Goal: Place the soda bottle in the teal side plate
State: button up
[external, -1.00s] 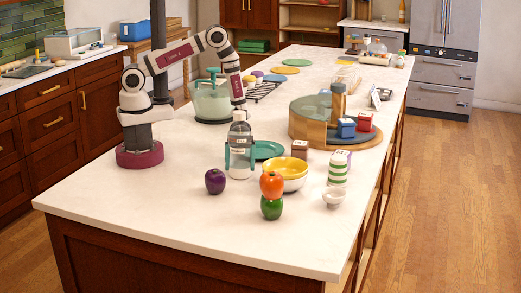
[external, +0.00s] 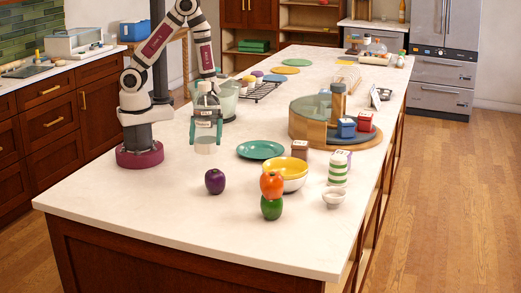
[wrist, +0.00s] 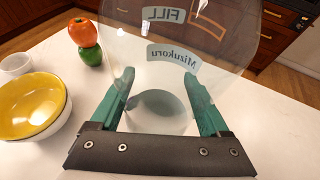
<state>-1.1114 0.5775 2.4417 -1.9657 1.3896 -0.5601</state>
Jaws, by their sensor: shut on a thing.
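My gripper (external: 206,138) is shut on a clear bottle and holds it upright in the air, left of the teal side plate. In the wrist view the see-through bottle (wrist: 172,55) stands between the teal fingers (wrist: 165,97) and carries the words "FILL" and "Mizukoru". In the external view the lower end of the bottle (external: 205,149) shows below the fingers. The teal side plate (external: 260,149) lies flat and empty on the white counter, right of my gripper. It does not show in the wrist view.
A purple fruit (external: 215,181) and an orange tomato (external: 271,184) on a green one stand nearer. Counter left of the plate is clear.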

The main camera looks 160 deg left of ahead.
jog(key=s+a+n+y, duration=0.4)
jog(key=a, duration=0.4)
jog(key=s+a+n+y, duration=0.3)
jog(key=a+y, duration=0.1)
jog(key=a, duration=0.4)
jog(key=shift+n+y, duration=0.3)
jog(key=shift+y, duration=0.1)
jog(key=s+a+f, duration=0.2)
jog(key=a, duration=0.1)
jog(key=s+a+f, duration=0.2)
jog(key=s+a, duration=0.1)
jog(key=s+a+f, duration=0.2)
jog(key=s+a, duration=0.1)
jog(key=shift+a, duration=0.35)
send_over(265, 155)
jog(key=f, duration=0.4)
jog(key=shift+w+f, duration=0.15)
jog(key=shift+w, duration=0.05)
jog(key=shift+f, duration=0.1)
jog(key=o, duration=1.6)
jog(key=shift+s+r, duration=0.1)
jog(key=shift+r, duration=0.1)
jog(key=v, duration=1.1)
jog(key=shift+s+d, duration=0.1)
jog(key=shift+s, duration=0.4)
